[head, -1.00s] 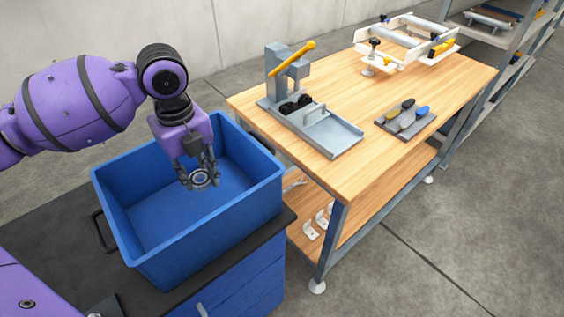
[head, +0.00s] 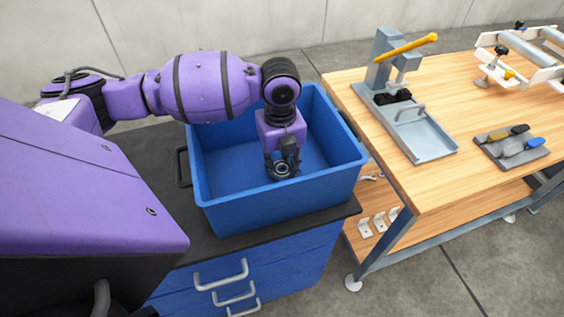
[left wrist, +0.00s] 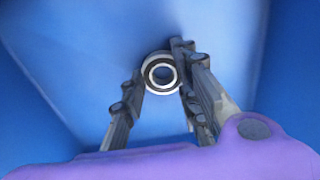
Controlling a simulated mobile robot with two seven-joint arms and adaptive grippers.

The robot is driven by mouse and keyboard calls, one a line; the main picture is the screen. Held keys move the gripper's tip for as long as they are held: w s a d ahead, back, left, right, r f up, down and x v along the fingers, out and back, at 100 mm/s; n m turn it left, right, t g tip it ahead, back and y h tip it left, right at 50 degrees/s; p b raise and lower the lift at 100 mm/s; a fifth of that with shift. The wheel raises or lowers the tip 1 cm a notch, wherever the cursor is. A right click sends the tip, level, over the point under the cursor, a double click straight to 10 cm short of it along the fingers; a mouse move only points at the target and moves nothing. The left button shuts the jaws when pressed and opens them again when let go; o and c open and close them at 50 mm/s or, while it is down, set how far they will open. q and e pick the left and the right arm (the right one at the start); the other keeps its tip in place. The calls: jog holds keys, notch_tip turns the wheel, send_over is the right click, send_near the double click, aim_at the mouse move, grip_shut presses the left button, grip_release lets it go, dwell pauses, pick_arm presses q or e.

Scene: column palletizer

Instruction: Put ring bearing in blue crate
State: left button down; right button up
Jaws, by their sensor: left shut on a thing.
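The blue crate (head: 225,205) stands on a dark top over blue drawers in the head view. Its inside fills the left wrist view (left wrist: 85,55). My left gripper (head: 283,171) reaches down inside the crate. It is shut on the ring bearing (head: 282,169), a small metal ring with a dark band. In the left wrist view the bearing (left wrist: 161,73) sits between the fingertips of the left gripper (left wrist: 162,88), with blue crate surface behind it. Its height over the crate floor is hard to tell. The right gripper is not in view.
A wooden workbench (head: 447,180) stands to the right, with a grey press (head: 385,65), a metal tray (head: 425,138) and a holder with several tools (head: 512,148). White brackets (head: 380,222) lie on its lower shelf. No other objects show in the crate.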

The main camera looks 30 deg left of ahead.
pick_arm(q)
jog(key=c, duration=1.3)
grip_release()
jog(key=shift+f, duration=0.15)
jog(key=shift+c, duration=0.2)
notch_tip(320, 180, up, 12)
jog(key=shift+r+p, duration=0.2)
jog(key=shift+p, duration=0.15)
